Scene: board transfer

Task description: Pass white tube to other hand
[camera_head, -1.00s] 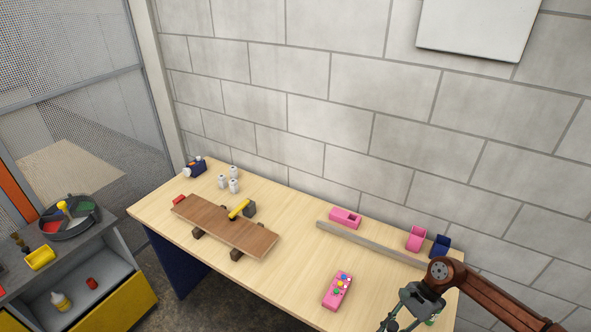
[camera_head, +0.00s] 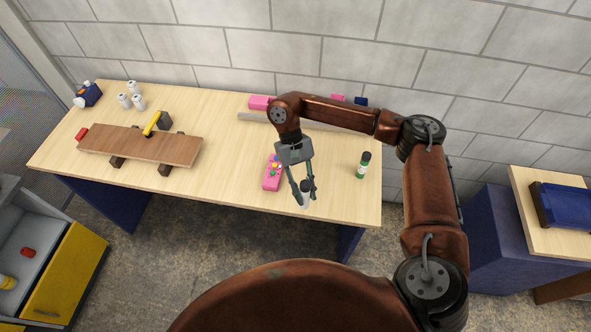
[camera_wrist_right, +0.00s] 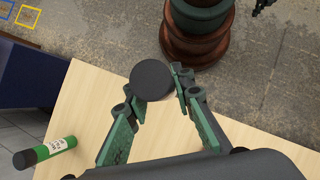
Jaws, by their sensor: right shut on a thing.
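My right gripper (camera_head: 303,190) is shut on the white tube (camera_head: 305,200) near the front edge of the table. In the head view only a small pale part of the tube shows between the fingers. In the right wrist view the tube's round dark end (camera_wrist_right: 152,80) shows between the fingertips of the right gripper (camera_wrist_right: 153,88); the rest of it is hidden. My left gripper is not in the head view.
A wooden plank (camera_head: 140,146) rests on blocks further left. White bottles (camera_head: 130,98) stand behind.

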